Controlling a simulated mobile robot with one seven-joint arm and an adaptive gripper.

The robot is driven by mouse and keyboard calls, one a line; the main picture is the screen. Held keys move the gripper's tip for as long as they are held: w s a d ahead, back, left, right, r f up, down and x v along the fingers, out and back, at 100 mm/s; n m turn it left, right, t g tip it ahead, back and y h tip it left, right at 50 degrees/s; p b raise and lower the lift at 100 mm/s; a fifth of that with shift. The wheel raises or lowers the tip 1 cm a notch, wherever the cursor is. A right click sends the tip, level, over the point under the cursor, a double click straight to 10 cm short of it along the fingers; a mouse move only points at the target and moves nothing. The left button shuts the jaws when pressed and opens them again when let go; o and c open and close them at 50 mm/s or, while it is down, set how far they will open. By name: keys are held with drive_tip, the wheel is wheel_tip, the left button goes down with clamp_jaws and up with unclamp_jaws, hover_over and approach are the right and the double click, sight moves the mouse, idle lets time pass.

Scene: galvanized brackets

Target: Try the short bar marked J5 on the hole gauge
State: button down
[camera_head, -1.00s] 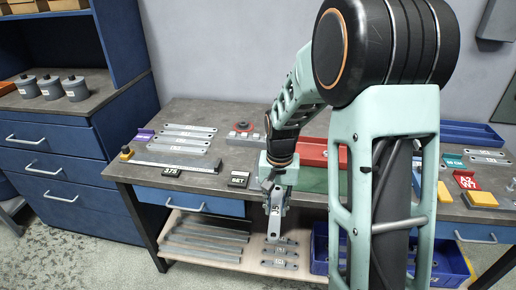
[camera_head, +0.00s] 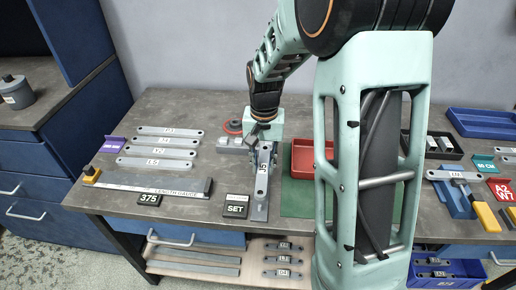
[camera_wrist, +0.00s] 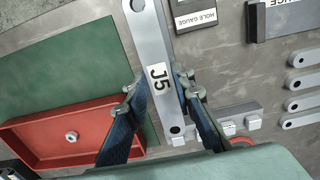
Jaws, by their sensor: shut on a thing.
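My gripper (camera_head: 262,146) is shut on the short grey bar marked J5 (camera_head: 263,172), above the worktable just left of the green mat. In the wrist view my gripper's fingers (camera_wrist: 163,92) close on both sides of the bar (camera_wrist: 149,50), and its label and two end holes show. A grey plate (camera_head: 259,213), apparently the hole gauge, lies under the bar's near end. The hole gauge sign (camera_wrist: 194,15) is beside it in the wrist view. I cannot tell whether the bar touches the plate, and the bar hides part of it.
A red tray (camera_head: 303,170) stands on the green mat (camera_head: 297,202) to the right. A grey fixture (camera_head: 230,144) is behind left. The length gauge (camera_head: 150,184) and several labelled bars (camera_head: 160,152) lie to the left. A black sign (camera_head: 236,206) stands near the front edge.

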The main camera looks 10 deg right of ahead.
sight(263, 167)
drive_tip(key=shift+w, duration=0.35)
drive_tip(key=shift+s+f+b, duration=0.1)
drive_tip(key=shift+f+b, duration=0.4)
drive_tip(key=shift+f, duration=0.05)
drive_tip(key=shift+f+b, duration=1.15)
drive_tip(key=shift+f, duration=0.5)
drive_tip(key=shift+f+b, duration=0.95)
drive_tip(key=shift+f, duration=0.4)
idle(0.9)
drive_tip(key=shift+r+p, duration=1.4)
drive_tip(key=shift+r, duration=0.55)
drive_tip(key=shift+f, duration=0.1)
drive_tip(key=shift+f+b, duration=0.4)
drive_tip(key=shift+f, duration=0.05)
drive_tip(key=shift+f+b, duration=1.05)
drive_tip(key=shift+f, duration=0.45)
